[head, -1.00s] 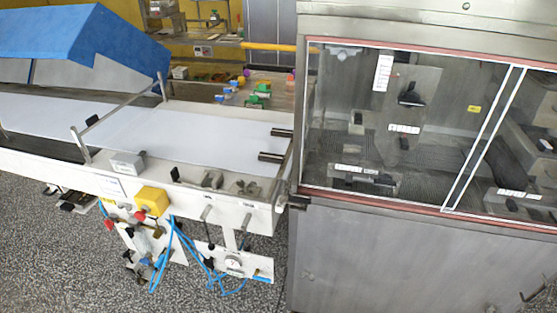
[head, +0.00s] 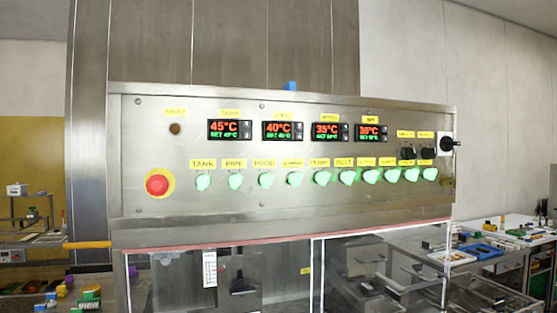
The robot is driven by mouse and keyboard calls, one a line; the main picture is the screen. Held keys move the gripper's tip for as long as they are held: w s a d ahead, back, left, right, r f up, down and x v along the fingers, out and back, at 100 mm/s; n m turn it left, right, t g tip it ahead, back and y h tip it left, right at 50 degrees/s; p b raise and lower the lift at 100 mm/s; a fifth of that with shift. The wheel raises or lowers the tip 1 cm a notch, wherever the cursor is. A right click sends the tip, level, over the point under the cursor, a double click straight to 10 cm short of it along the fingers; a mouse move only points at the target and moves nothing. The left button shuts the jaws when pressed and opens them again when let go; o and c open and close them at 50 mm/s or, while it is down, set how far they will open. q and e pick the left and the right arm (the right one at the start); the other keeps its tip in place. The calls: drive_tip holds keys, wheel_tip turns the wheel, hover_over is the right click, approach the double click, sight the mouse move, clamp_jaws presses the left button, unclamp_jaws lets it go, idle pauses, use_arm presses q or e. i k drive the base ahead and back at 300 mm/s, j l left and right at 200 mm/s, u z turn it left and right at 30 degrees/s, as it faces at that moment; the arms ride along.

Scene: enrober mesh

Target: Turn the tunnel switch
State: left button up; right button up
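The steel control panel (head: 200,150) of the machine fills the middle of the head view. Along its lower part runs a row of several green-lit rotary switches under yellow labels. The left ones are the tank switch (head: 203,182), the pipe switch (head: 236,181) and the hood switch (head: 266,180). A belt switch (head: 347,176) is farther right. Several other labels are too small to read surely, so I cannot tell which is the tunnel switch. Neither of my grippers is in view.
A red emergency button (head: 157,185) is at the panel's left. Temperature displays (head: 230,129) sit above the switches. A black rotary handle (head: 450,144) sticks out at the right end. The glazed cabinet (head: 350,275) is below. A cluttered bench (head: 490,250) stands at right.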

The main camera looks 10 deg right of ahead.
sight(431, 174)
drive_tip(key=z, duration=1.3)
drive_tip(key=i+l+u, duration=0.1)
drive_tip(key=l, duration=0.15)
